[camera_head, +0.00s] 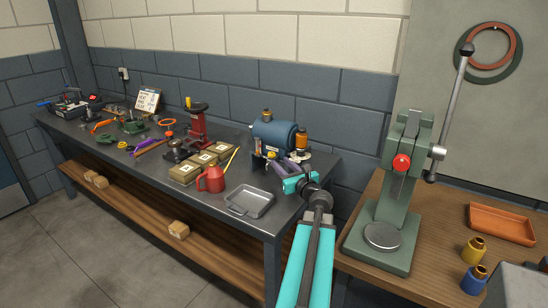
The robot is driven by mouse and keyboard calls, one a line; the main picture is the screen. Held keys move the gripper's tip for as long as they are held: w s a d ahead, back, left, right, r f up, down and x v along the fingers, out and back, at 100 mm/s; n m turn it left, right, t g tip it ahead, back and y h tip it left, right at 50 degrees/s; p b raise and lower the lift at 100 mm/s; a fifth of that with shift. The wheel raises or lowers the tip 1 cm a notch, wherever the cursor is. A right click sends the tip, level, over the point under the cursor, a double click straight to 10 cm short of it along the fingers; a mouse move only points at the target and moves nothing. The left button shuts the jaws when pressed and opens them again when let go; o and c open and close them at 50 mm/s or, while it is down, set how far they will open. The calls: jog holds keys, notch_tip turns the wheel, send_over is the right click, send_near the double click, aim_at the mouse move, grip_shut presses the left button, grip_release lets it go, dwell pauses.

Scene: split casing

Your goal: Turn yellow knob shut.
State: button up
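A blue rounded machine (277,134) stands near the right end of the dark workbench. An orange-yellow upright part (299,140) is on its right side, and a small yellow spot (271,155) shows low on its front. I cannot tell whether either is the yellow knob. Another small yellow piece (188,102) tops the red stand further left. My gripper (286,168) is at the end of my teal arm, close in front of the blue machine. Its fingers are small and partly merge with the parts behind, so I cannot tell their opening or any contact.
A grey tray (249,202), a red mug (211,180) and tan boxes (193,168) stand left of my arm. A green lever press (390,215), an orange tray (500,224) and yellow and blue bushings are on the wooden table at right.

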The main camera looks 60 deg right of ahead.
aim_at(273, 156)
jog(key=shift+p+x, duration=0.75)
jog(key=shift+x, duration=2.8)
jog(key=shift+c, duration=0.4)
jog(key=c, duration=0.7)
